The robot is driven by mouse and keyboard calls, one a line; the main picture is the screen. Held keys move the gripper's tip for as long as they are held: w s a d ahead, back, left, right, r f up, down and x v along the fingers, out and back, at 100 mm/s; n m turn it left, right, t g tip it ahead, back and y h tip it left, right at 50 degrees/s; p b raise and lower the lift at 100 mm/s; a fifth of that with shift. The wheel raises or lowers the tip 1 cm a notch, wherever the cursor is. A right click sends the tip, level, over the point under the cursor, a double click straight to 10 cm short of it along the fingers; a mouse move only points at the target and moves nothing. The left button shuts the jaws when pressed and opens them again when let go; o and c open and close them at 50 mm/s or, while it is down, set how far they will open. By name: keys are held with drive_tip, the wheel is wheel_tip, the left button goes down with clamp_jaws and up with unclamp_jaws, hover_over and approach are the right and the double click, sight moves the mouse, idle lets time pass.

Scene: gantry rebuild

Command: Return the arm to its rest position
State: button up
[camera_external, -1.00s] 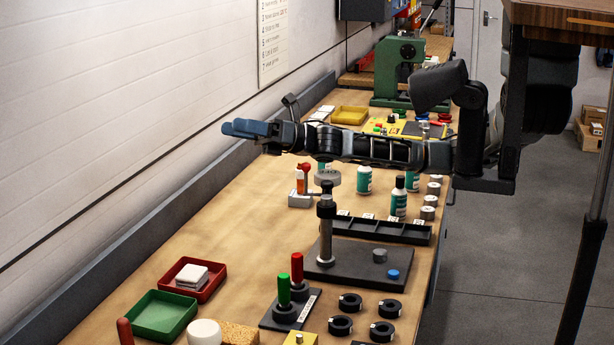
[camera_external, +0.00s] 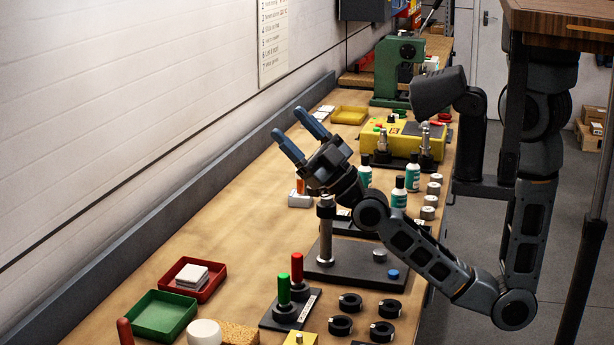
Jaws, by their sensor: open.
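My gripper (camera_external: 298,133) is open and empty, its two blue-tipped fingers spread and pointing up and to the left. It is raised above the middle of the workbench (camera_external: 228,216). My arm (camera_external: 425,256) is bent, with its elbow low at the right beside the bench edge and its forearm passing over the bench to the wrist. The forearm and wrist partly hide the black tray and the stand with an upright post (camera_external: 326,235).
Teal-labelled bottles (camera_external: 399,192) and metal cylinders (camera_external: 429,213) stand close to my forearm. A yellow box (camera_external: 391,141) and green press (camera_external: 399,69) are farther back. Red (camera_external: 214,289) and green (camera_external: 161,316) trays lie front left. The bench's left middle is clear.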

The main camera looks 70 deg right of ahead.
drive_tip(key=s+d+f+m+g, duration=0.2)
drive_tip(key=s+f+m+g, duration=0.1)
drive_tip(key=s+f, duration=0.6)
drive_tip(key=s+d+f+m+g+h, duration=0.1)
drive_tip(key=s+d+f+m+g, duration=0.2)
drive_tip(key=s+f, duration=0.7)
drive_tip(key=s+d+f+m+g+b, duration=0.1)
drive_tip(key=s+d+f+m+g, duration=0.1)
drive_tip(key=s+f+g, duration=0.3)
drive_tip(key=s+f, duration=0.4)
drive_tip(key=s, duration=0.3)
drive_tip(key=shift+s+d+f+m+g+h, duration=0.15)
drive_tip(key=shift+s+f+m+g+h, duration=0.1)
drive_tip(key=shift+m+g+h, duration=0.15)
